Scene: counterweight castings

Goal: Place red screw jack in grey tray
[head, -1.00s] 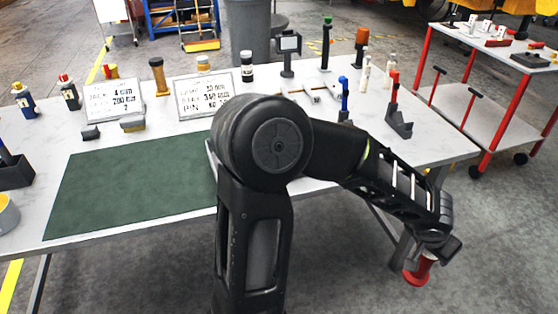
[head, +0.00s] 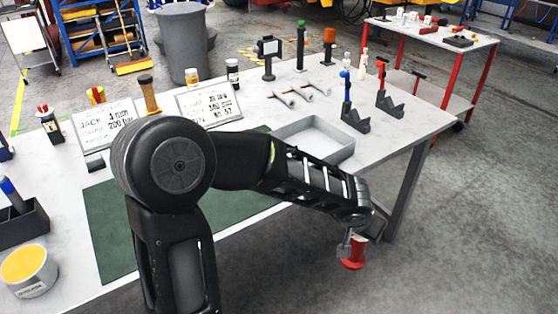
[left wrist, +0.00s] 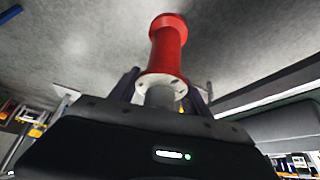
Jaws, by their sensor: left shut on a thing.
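The red screw jack (head: 353,254) is held in my left gripper (head: 356,236), past the table's front edge and over the floor. In the left wrist view the jack (left wrist: 167,48) has a red flanged body, and its grey stem (left wrist: 160,95) is between the fingers. The grey tray (head: 316,134) lies on the table behind my forearm, which hides part of its near side. The tray's visible inside looks empty. The jack is outside the tray, nearer to me. My right gripper is not in view.
A green mat (head: 110,225) covers the table's front left. Dark holders with a blue-topped (head: 354,118) and a red-topped tool (head: 388,102) stand right of the tray. Grey rods (head: 290,96) lie behind it. A red-legged trolley (head: 415,33) stands at the back right.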

